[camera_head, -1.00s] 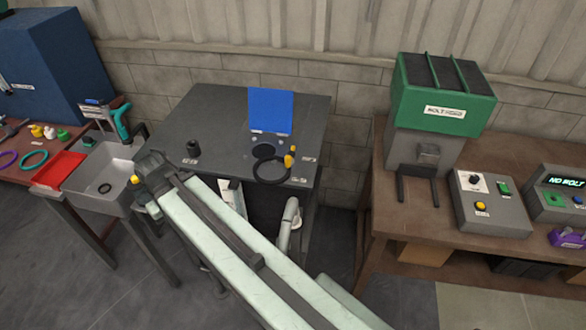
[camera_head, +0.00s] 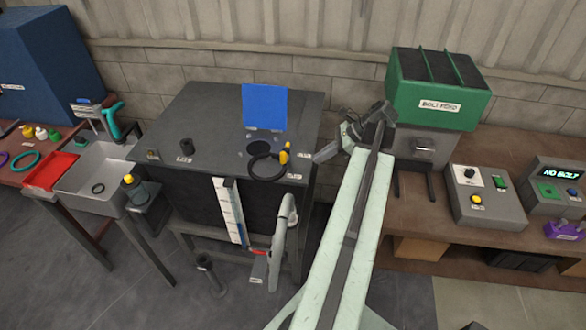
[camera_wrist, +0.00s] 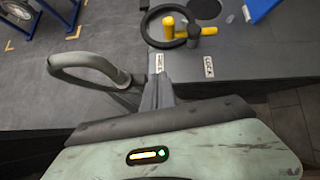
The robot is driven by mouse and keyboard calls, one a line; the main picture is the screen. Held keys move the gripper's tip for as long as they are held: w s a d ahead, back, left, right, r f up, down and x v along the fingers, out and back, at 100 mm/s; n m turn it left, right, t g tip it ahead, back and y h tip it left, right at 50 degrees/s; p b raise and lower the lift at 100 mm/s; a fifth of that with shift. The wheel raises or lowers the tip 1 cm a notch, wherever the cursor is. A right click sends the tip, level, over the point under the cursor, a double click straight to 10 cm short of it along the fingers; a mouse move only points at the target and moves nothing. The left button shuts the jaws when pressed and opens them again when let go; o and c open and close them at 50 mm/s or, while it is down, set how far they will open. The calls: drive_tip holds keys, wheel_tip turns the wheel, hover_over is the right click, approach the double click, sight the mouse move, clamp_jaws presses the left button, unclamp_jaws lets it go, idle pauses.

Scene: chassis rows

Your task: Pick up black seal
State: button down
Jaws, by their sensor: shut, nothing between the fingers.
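Two black rings show, and I cannot tell for sure which is the black seal. A small black ring (camera_head: 98,188) lies in the grey basin at the left. A larger, thicker black ring (camera_head: 267,167) lies on the dark table, with a yellow-and-black part beside it; this ring also shows at the top of the wrist view (camera_wrist: 152,28). My gripper (camera_head: 318,157) is shut and empty, at the right edge of the dark table, apart from both rings. In the wrist view my gripper (camera_wrist: 157,92) points toward the table edge.
A red tray (camera_head: 50,171) adjoins the basin (camera_head: 125,165). A green bolt feeder (camera_head: 440,88) and control boxes (camera_head: 487,197) stand at the right. A curved grey pipe (camera_head: 282,235) rises in front.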

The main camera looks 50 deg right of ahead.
sight(281, 172)
drive_tip(key=shift+m, duration=0.3)
drive_tip(key=b+x, duration=0.2)
drive_tip(key=x, duration=0.1)
drive_tip(key=b+x, duration=0.5)
drive_tip(key=x, duration=0.1)
drive_tip(key=shift+s+d+f+b, duration=0.15)
drive_tip(key=shift+d+f+b, duration=0.1)
drive_tip(key=shift+f+b, duration=0.2)
drive_tip(key=w+a, duration=0.2)
drive_tip(key=w, duration=0.1)
drive_tip(key=shift+r+p, duration=0.25)
drive_tip(key=shift+p, duration=0.15)
drive_tip(key=shift+w+a, duration=0.15)
drive_tip(key=shift+a, duration=0.05)
drive_tip(key=shift+w+a, duration=0.7)
drive_tip(key=shift+w, duration=0.2)
drive_tip(key=shift+s, duration=0.1)
